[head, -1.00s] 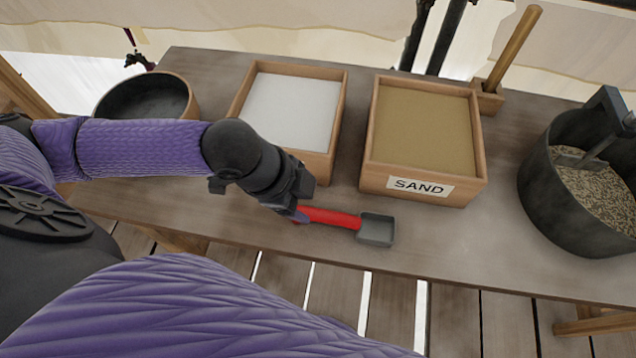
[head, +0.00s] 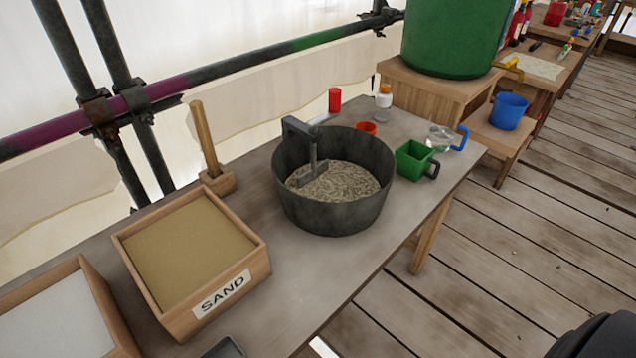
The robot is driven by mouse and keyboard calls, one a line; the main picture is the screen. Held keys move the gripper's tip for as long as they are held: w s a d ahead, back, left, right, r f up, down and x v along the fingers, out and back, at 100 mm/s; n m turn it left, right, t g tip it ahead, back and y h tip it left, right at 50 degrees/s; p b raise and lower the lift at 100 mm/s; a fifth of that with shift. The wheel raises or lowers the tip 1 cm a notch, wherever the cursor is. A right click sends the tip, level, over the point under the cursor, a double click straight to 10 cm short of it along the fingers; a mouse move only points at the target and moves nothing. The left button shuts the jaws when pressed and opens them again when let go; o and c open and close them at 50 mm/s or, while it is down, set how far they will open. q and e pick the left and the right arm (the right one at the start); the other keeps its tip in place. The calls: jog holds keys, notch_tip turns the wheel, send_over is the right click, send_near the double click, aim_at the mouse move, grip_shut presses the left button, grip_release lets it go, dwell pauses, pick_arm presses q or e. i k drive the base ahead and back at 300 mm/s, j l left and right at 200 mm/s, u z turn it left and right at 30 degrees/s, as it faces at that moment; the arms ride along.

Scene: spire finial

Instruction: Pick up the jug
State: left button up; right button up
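A clear jug with a blue handle (head: 461,138) stands near the right end of the workbench (head: 330,265). It is upright, with its handle toward the right. A green square measuring cup (head: 413,167) with a dark handle stands just in front of it to the left. Neither of my grippers is in the head view. A dark rounded part at the bottom right corner seems to be mine. The grey scoop head (head: 225,348) shows only partly at the bottom edge; its handle is out of frame.
A dark mixing pan (head: 318,217) of grainy material stands left of the jug. Behind are a red cylinder (head: 334,100), a white bottle (head: 383,97) and an orange-red cup (head: 365,128). The sand box (head: 237,285) is left. A blue bucket (head: 508,111) stands right, beyond the bench; floor is clear.

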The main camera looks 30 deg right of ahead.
aim_at(443, 125)
jog(key=z, duration=1.75)
